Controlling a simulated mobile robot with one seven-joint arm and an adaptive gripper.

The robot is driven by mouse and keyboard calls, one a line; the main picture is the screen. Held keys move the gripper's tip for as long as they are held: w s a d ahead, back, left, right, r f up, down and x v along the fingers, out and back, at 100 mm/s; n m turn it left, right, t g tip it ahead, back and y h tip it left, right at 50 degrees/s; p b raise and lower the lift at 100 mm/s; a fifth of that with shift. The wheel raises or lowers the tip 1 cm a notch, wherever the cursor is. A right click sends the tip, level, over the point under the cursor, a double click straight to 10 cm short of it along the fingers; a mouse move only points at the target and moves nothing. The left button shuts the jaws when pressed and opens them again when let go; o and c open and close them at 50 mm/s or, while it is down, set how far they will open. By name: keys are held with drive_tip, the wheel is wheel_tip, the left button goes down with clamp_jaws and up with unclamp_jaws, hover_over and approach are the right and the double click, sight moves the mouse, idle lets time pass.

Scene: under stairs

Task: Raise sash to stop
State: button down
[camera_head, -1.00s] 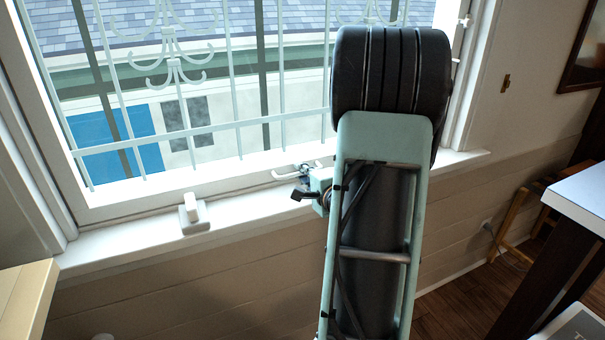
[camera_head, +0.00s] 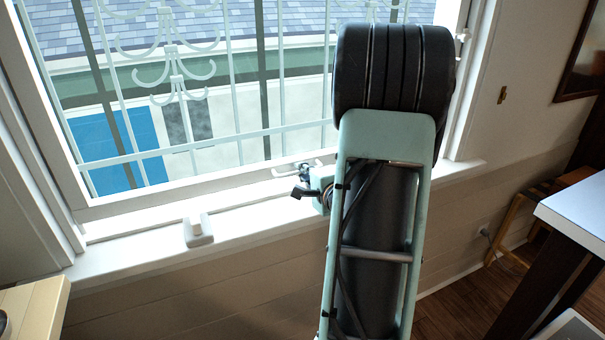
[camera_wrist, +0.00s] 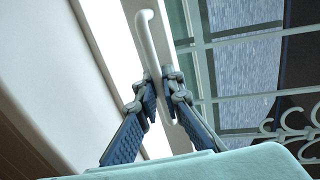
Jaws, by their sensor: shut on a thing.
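The white window sash (camera_head: 200,188) stands a little above the sill (camera_head: 130,252), with a gap under its bottom rail. A white bar handle (camera_wrist: 148,42) is on the sash rail; it also shows in the head view (camera_head: 283,173). My gripper (camera_wrist: 162,92) has its two blue-grey fingers shut on the handle, one on either side. In the head view my gripper (camera_head: 304,180) is small and partly hidden by my arm. The arm also covers the sash's right part.
A small white block-like fitting (camera_head: 197,230) sits on the sill, below the rail. A pale scrolled grille (camera_head: 180,85) stands behind the glass. A wooden surface (camera_head: 30,310) is at lower left, and a white-topped table (camera_head: 575,205) at right.

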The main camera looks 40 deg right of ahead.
sight(295, 146)
wheel_tip(295, 146, up, 6)
drive_tip(key=p, duration=0.3)
drive_tip(key=shift+w+p, duration=0.1)
drive_tip(key=shift+p, duration=0.3)
drive_tip(key=c, duration=2.1)
unclamp_jaws()
drive_tip(key=shift+f, duration=0.25)
drive_tip(key=v, duration=1.2)
